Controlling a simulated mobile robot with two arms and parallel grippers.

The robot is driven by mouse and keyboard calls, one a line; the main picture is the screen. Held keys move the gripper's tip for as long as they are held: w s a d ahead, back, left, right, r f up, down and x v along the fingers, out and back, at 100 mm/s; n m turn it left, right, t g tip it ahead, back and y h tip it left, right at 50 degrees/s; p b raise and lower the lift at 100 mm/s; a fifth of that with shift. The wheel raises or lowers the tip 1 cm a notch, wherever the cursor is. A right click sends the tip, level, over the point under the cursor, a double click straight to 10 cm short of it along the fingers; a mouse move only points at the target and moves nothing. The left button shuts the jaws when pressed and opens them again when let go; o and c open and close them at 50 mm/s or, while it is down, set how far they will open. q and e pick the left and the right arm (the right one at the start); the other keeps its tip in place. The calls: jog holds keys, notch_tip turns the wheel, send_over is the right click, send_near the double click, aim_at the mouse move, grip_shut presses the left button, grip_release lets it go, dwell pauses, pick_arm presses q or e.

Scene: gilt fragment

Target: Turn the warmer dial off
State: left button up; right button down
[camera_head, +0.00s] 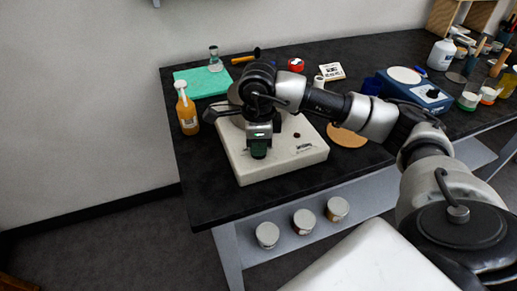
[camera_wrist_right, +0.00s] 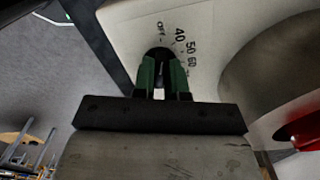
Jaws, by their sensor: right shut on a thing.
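The warmer (camera_head: 295,156) is a cream box near the front left corner of the black bench. Its top also shows in the right wrist view (camera_wrist_right: 120,18), printed OFF, 40, 50 and 60 around a black dial (camera_wrist_right: 161,53). My right gripper (camera_head: 259,151) points down over the front left part of the warmer. In the right wrist view its green fingers (camera_wrist_right: 163,76) are shut on the dial, one on each side. The fingers cover much of the dial, and I cannot tell which mark it points to. My left gripper is not in view.
An orange bottle (camera_head: 187,112) stands left of the warmer, and a green mat (camera_head: 190,78) lies behind. A cork disc (camera_head: 346,137) and blue device (camera_head: 425,97) are to the right. Jars (camera_head: 303,221) stand on the lower shelf. The bench's front left corner is clear.

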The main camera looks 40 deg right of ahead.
jog(key=shift+n+b, duration=0.3)
jog(key=shift+n, duration=0.2)
jog(key=c, duration=1.2)
grip_release()
jog(key=shift+o, duration=0.2)
notch_tip(320, 180, up, 11)
jog(key=shift+f, duration=0.1)
